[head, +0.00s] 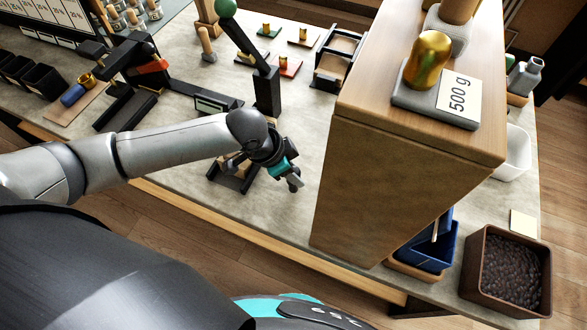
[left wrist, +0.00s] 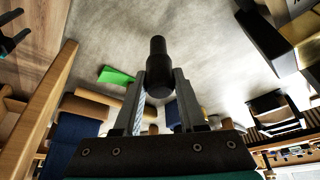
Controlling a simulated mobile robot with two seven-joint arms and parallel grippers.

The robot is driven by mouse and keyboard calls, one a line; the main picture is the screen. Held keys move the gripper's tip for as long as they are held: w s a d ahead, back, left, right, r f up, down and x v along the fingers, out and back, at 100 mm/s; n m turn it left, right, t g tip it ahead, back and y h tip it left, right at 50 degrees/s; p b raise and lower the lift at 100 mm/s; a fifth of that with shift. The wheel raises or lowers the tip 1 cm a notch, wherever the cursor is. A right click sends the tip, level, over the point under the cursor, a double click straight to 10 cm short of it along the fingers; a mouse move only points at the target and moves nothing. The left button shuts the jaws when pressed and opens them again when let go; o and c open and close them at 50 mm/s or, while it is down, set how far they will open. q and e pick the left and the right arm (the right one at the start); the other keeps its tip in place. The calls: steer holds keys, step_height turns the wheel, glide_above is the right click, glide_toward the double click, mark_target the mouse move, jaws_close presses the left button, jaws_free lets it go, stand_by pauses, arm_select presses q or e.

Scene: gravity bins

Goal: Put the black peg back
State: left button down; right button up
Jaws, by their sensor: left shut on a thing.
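The black peg (left wrist: 157,57) is in the left wrist view, dark with a wider head and a narrower neck. My left gripper (left wrist: 160,88) is shut on it, one finger on each side, and the peg sticks out past the fingertips. In the head view my left gripper (head: 290,177) is above the front part of the table, left of the large wooden box. The peg is too small and dark there to tell from the fingers. A dark low stand (head: 236,178) lies just left of the gripper, partly hidden by my arm. The peg's own place cannot be made out.
A tall wooden box (head: 375,190) carries a gold 500 g weight (head: 429,60). A blue bin (head: 428,250) and a brown bin of dark pellets (head: 508,272) are at right.

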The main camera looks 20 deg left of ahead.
arm_select(q)
steer(key=shift+f, duration=0.5)
stand_by(0.4)
steer(key=shift+c, duration=2)
jaws_free()
steer(key=p+v, duration=0.2)
steer(key=v, duration=1.3)
steer(key=shift+s+r, duration=0.1)
